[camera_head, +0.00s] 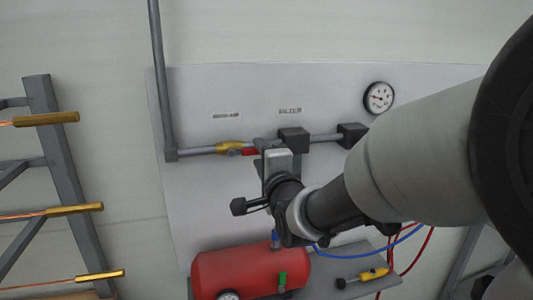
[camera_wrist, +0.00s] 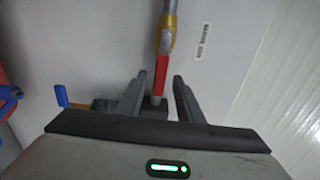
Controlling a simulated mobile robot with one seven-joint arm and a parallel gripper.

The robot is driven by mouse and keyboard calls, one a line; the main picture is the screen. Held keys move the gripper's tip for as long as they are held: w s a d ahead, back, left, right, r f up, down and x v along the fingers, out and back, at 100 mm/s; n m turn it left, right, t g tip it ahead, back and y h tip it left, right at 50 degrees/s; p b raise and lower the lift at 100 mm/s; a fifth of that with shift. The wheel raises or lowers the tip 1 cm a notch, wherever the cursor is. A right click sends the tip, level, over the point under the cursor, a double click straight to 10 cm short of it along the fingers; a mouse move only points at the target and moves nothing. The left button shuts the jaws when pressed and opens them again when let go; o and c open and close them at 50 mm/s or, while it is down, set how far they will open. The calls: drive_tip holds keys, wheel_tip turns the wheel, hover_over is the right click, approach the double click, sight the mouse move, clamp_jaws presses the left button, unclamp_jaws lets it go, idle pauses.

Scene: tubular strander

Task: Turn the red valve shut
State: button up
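The red valve handle (camera_head: 250,152) shows in the head view just right of its yellow valve body (camera_head: 230,147), on the grey horizontal pipe. It lies roughly along the pipe. My gripper (camera_head: 266,148) is at the pipe and hides the handle's right part. In the wrist view the red handle (camera_wrist: 161,72) runs down from the yellow body (camera_wrist: 167,34) in between my two fingers. My gripper (camera_wrist: 160,78) is open, with a finger on each side of the handle and visible gaps. Whether either finger touches it I cannot tell.
Black blocks (camera_head: 293,140) sit on the pipe right of my gripper, with a round gauge (camera_head: 379,97) above. Below are a red tank (camera_head: 250,270), hoses and another yellow valve (camera_head: 373,275). A grey rack (camera_head: 62,170) with brass-coloured ends stands left. The panel above the pipe is mostly clear.

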drive_tip(key=shift+w, duration=0.15)
clamp_jaws()
